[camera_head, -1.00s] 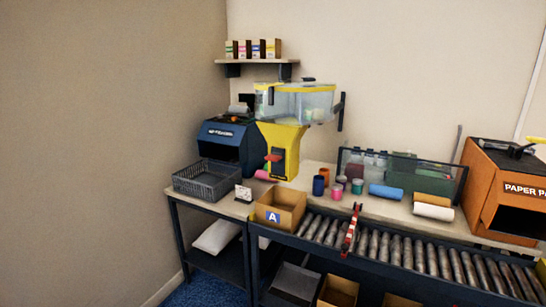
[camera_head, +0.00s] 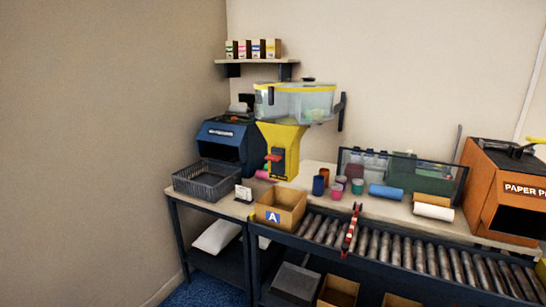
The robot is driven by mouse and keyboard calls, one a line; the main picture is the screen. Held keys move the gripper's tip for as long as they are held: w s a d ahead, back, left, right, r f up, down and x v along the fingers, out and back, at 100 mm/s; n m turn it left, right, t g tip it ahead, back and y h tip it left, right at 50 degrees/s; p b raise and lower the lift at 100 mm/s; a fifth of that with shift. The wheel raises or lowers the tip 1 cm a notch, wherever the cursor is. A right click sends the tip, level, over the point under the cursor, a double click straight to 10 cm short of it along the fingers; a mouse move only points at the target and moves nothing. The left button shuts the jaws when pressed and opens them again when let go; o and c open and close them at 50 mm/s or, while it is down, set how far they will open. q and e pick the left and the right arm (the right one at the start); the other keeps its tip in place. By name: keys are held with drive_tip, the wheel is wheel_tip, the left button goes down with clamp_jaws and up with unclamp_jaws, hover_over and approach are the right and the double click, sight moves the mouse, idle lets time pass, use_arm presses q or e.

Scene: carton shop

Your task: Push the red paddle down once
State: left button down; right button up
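The red paddle (camera_head: 273,158) sticks out from the dark front panel of a yellow dispenser (camera_head: 290,150) with clear hoppers (camera_head: 295,102) on top. The dispenser stands at the back of the bench, right of a dark blue machine (camera_head: 226,139). Neither of my grippers is in view, and nothing touches the paddle.
An open carton marked A (camera_head: 280,207) sits in front of the dispenser, at the left end of the roller conveyor (camera_head: 400,250). A grey basket (camera_head: 207,181) is at left. Cups, rolls and an orange machine (camera_head: 500,190) stand to the right. A red-and-white upright piece (camera_head: 351,228) crosses the rollers.

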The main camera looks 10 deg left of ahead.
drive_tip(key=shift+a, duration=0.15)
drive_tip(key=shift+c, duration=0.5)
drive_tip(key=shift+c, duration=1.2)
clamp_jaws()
